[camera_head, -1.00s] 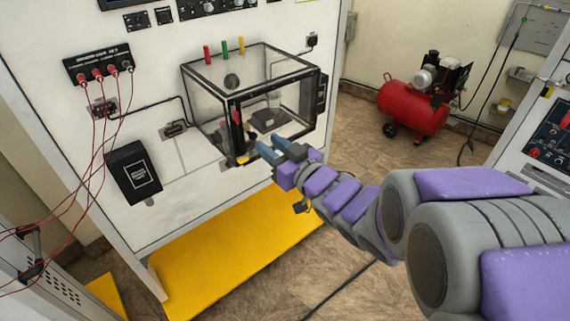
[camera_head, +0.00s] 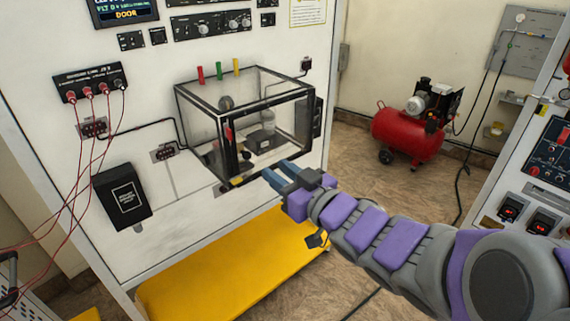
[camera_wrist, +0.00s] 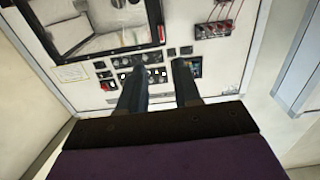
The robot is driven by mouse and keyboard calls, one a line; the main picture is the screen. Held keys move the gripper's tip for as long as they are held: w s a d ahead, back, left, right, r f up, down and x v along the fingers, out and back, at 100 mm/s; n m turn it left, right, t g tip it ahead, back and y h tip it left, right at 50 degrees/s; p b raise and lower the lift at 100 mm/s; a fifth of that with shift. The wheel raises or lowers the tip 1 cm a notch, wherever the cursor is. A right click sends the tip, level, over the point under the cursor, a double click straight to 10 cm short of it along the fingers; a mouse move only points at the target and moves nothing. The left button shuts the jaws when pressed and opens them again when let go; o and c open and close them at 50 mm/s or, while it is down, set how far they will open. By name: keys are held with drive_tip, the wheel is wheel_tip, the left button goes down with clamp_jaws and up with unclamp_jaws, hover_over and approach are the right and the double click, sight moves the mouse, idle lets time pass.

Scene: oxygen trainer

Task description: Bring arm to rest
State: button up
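My gripper (camera_head: 281,178) is at the end of my purple and grey arm, by the lower front right corner of the clear box (camera_head: 262,88) on the white panel. In the head view I cannot tell whether it touches the box. In the wrist view my gripper (camera_wrist: 161,84) shows two dark fingers apart, with nothing between them but the distant panel. The clear box has dark edges and holds a small device; its upper part of the wrist picture shows a dark-framed window (camera_wrist: 95,30) with a red piece.
The white panel (camera_head: 180,215) stands at left above a yellow platform (camera_head: 215,265). Red cables (camera_head: 88,160) hang at far left. A red compressor (camera_head: 408,135) sits on the floor behind. Another panel (camera_head: 540,150) is at right. Open floor lies between.

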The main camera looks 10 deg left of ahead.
drive_tip(key=w+d+f+m+h, duration=0.1)
drive_tip(key=d+f+m+h, duration=0.1)
drive_tip(key=d+f+h, duration=0.3)
drive_tip(key=w+d+f+m+h, duration=0.15)
drive_tip(key=d+h, duration=0.25)
drive_tip(key=d, duration=0.4)
drive_tip(key=s+d+f+m+g+h, duration=0.3)
drive_tip(key=s+d+f+m+h, duration=0.1)
drive_tip(key=s+d+f, duration=0.3)
drive_tip(key=s+d+f+m+g, duration=0.1)
drive_tip(key=s+g, duration=0.4)
drive_tip(key=s, duration=0.8)
drive_tip(key=s+d+f+m+g, duration=0.1)
drive_tip(key=s+g, duration=0.4)
drive_tip(key=s, duration=0.8)
drive_tip(key=shift+d+f, duration=0.45)
drive_tip(key=shift+f, duration=0.25)
drive_tip(key=shift+o, duration=0.5)
drive_tip(key=shift+w+m, duration=0.1)
drive_tip(key=shift+m, duration=0.15)
